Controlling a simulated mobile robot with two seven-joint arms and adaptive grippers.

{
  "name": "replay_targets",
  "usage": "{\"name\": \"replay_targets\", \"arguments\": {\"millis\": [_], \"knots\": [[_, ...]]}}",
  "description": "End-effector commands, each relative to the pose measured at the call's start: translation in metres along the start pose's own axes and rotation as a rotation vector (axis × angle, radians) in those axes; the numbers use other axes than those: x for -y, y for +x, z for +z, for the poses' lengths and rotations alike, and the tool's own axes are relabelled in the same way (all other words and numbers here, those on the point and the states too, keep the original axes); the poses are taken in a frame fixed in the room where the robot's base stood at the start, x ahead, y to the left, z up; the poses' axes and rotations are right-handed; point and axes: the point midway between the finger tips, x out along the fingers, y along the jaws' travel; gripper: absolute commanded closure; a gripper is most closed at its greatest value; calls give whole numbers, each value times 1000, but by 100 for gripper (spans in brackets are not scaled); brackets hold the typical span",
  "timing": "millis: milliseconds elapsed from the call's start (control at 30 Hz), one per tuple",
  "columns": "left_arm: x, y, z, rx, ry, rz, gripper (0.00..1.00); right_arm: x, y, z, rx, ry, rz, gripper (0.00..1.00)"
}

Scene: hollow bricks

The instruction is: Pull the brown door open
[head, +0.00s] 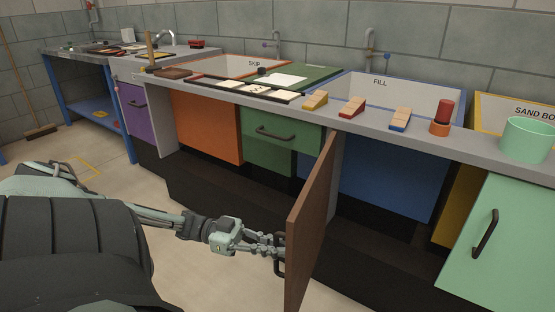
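The brown door (313,225) stands swung out from the counter front, seen nearly edge-on. Its dark handle (280,268) is on the face turned to the left. My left gripper (277,247) reaches in from the left with its fingers at this handle, and they look closed around it. The fingertips are small and partly merge with the dark handle. Behind the door the space under the counter is dark. My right gripper is not in view.
Green drawer (280,133), orange panel (207,127) and blue basin front (385,180) line the counter. A mint door (500,245) is at right. Wedge blocks (352,107) and a mint pot (527,139) stand on the counter (440,147). The floor (185,260) left of the door is clear.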

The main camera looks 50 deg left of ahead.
Motion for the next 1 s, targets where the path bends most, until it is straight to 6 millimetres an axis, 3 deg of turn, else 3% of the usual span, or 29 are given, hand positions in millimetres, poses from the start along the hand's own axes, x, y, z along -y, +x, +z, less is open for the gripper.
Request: {"name": "replay_targets", "arguments": {"millis": [33,200,567,667,1000], "knots": [[-1,0,2,2,-2,0,88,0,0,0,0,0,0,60],[0,0,1,2,-2,0,68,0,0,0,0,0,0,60],[0,-5,1,3,-1,-1,68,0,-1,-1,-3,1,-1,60],[0,-18,2,5,-2,-1,68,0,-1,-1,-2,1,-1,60],[0,-89,2,5,-1,-4,68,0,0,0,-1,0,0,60]]}}
